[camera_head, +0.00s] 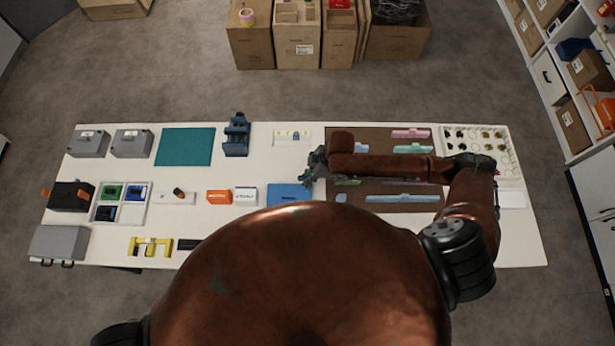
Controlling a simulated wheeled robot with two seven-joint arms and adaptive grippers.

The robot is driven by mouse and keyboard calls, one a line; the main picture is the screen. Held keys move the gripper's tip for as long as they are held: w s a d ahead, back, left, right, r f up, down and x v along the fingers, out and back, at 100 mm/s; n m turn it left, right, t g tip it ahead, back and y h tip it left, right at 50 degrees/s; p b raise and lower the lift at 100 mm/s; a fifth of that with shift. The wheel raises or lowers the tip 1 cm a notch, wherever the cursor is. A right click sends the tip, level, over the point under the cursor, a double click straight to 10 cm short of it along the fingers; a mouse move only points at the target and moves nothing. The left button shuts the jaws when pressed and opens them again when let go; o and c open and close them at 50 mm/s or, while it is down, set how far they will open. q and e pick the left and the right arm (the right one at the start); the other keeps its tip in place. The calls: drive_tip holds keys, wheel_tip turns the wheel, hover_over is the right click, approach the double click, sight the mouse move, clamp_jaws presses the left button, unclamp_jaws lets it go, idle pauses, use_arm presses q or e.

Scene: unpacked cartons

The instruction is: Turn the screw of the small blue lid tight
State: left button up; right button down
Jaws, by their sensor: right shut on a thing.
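My right gripper (309,177) reaches in from the right over the middle of the table, at the upper right corner of a flat blue piece (288,195), which may be the small blue lid. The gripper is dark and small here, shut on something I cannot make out. Whether that thing touches the blue piece cannot be told, and no screw is distinguishable. My left gripper is not in view.
My right forearm covers part of a brown mat (400,199) with pastel strips. A blue stand (237,136), a teal mat (185,147), an orange-and-white box pair (219,197) and a divided tray (118,190) stand to the left. A small-parts tray (505,150) lies far right.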

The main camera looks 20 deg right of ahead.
drive_tip(key=shift+f+b, duration=0.45)
drive_tip(key=shift+f, duration=0.65)
drive_tip(key=shift+r+p, duration=0.1)
drive_tip(key=shift+p, duration=0.3)
drive_tip(key=m+t+h+p, duration=0.1)
drive_tip(key=m+p, duration=0.2)
drive_tip(key=m+t+p, duration=0.1)
drive_tip(key=m+p, duration=0.2)
drive_tip(key=m, duration=0.1)
drive_tip(key=m+h+p, duration=0.1)
drive_tip(key=m+p, duration=0.2)
drive_tip(key=shift+s+a+r+m+t+h+p, duration=0.2)
drive_tip(key=shift+m+t+h+p, duration=0.1)
drive_tip(key=shift+t, duration=0.1)
drive_tip(key=shift+f+m+h+p, duration=0.15)
drive_tip(key=shift+m+h+p, duration=0.4)
drive_tip(key=shift+m, duration=0.65)
drive_tip(key=shift+w+d+f+m, duration=0.1)
drive_tip(key=shift+m, duration=0.6)
drive_tip(key=shift+d+t, duration=0.1)
drive_tip(key=shift+t, duration=0.2)
